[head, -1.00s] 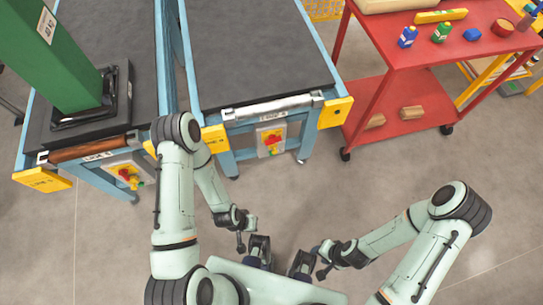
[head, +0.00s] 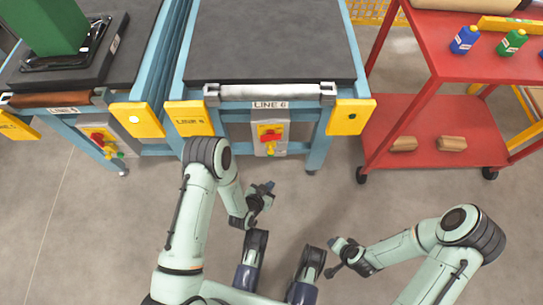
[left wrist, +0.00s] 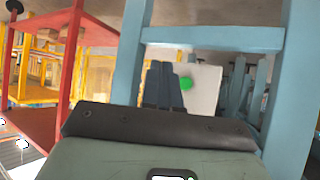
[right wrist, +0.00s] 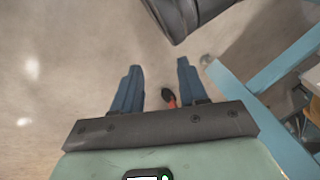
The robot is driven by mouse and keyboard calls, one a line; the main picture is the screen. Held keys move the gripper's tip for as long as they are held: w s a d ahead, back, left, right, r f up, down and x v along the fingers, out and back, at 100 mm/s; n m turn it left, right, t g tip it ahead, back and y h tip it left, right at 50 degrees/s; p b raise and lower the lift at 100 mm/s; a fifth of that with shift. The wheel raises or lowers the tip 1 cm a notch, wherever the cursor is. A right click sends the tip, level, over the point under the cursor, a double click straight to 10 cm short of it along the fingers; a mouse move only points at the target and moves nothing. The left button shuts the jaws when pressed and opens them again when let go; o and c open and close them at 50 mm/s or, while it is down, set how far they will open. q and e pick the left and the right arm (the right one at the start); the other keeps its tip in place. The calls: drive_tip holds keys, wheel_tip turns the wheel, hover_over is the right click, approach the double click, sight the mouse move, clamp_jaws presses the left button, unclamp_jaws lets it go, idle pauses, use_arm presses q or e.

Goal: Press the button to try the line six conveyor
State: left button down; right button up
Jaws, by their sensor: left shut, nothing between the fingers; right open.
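The line 6 conveyor (head: 272,40) stands ahead, with a "LINE 6" label on its front. Its grey control box (head: 282,139) hangs below, with a red and yellow switch (head: 270,134). In the left wrist view, a green button (left wrist: 186,84) shows on a pale box face, just right of my shut fingers. My left gripper (head: 265,188) is shut and empty, below and apart from the control box in the head view; it also shows in the left wrist view (left wrist: 163,66). My right gripper (right wrist: 158,68) is open and empty, low over the floor; the head view shows it too (head: 338,252).
At left, the line 5 conveyor (head: 110,62) carries a green column (head: 48,25) and has a similar control box (head: 120,136). A red cart (head: 436,90) with bottles stands at right. Blue legs and yellow corner plates flank the line 6 box. The floor in front is clear.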

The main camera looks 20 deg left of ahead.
use_arm(q)
drive_tip(key=shift+w, duration=0.1)
use_arm(e)
drive_tip(key=shift+w, duration=0.15)
use_arm(q)
drive_tip(key=w+a+b, duration=0.2)
drive_tip(key=w+b, duration=0.1)
drive_tip(key=w, duration=0.5)
drive_tip(key=shift+w+a, duration=0.2)
drive_tip(key=shift+a, duration=0.05)
use_arm(e)
drive_tip(key=s+d+f+g, duration=0.1)
drive_tip(key=s+f+g, duration=0.1)
drive_tip(key=s+f, duration=0.3)
drive_tip(key=shift+s+f, duration=0.35)
drive_tip(key=shift+s, duration=0.5)
use_arm(q)
drive_tip(key=shift+w, duration=0.1)
idle(0.7)
drive_tip(key=shift+w+a+b, duration=0.1)
drive_tip(key=shift+w+b, duration=0.2)
drive_tip(key=shift+b, duration=0.05)
use_arm(e)
drive_tip(key=shift+w+f, duration=0.1)
drive_tip(key=shift+f, duration=0.1)
